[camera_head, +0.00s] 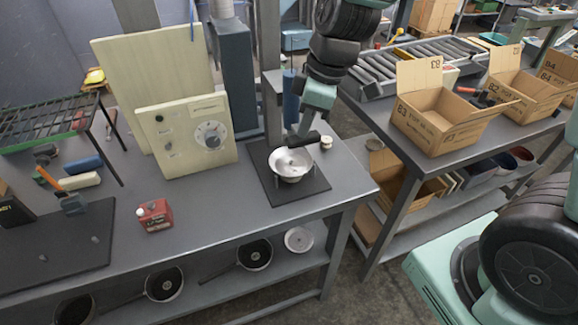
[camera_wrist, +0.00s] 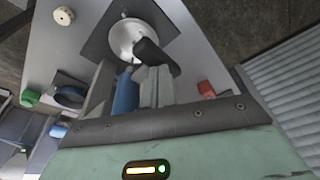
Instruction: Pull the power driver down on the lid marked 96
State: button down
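A silver round lid (camera_head: 291,160) lies on a dark base plate (camera_head: 262,184) at the bench's right end. It also shows in the wrist view (camera_wrist: 124,40); its number is not readable. A blue cylinder (camera_head: 289,95), seemingly the power driver's body, stands upright beside a grey post. A black handle (camera_head: 304,140) lies over the lid's upper edge; whether it joins the blue body is hidden. My gripper (camera_wrist: 157,72) has its fingers close together with the black handle at their tips, and looks shut on it.
A small pale round part (camera_head: 326,141) stands behind the lid. A cream control panel (camera_head: 187,136) and a red box (camera_head: 155,215) stand to the left. Cardboard boxes (camera_head: 430,135) stand on the right bench. Pans (camera_head: 254,255) lie on the lower shelf.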

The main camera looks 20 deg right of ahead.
aim_at(307, 144)
jog(key=shift+s+f+b, duration=0.1)
jog(key=shift+f+b, duration=2.35)
jog(key=shift+f, duration=0.45)
jog(key=shift+r, duration=0.25)
jog(key=shift+f+b, duration=0.6)
jog(key=shift+b, duration=0.15)
dwell(0.3)
jog(key=w+a+p+v, duration=0.1)
jog(key=a+p+v, duration=0.1)
jog(key=p+v, duration=0.8)
jog(key=w+a+r+p+v, duration=0.1)
jog(key=w+a+p+v, duration=0.1)
jog(key=p+v, duration=0.9)
jog(key=shift+a+r, duration=0.2)
jog(key=shift+r, duration=2.5)
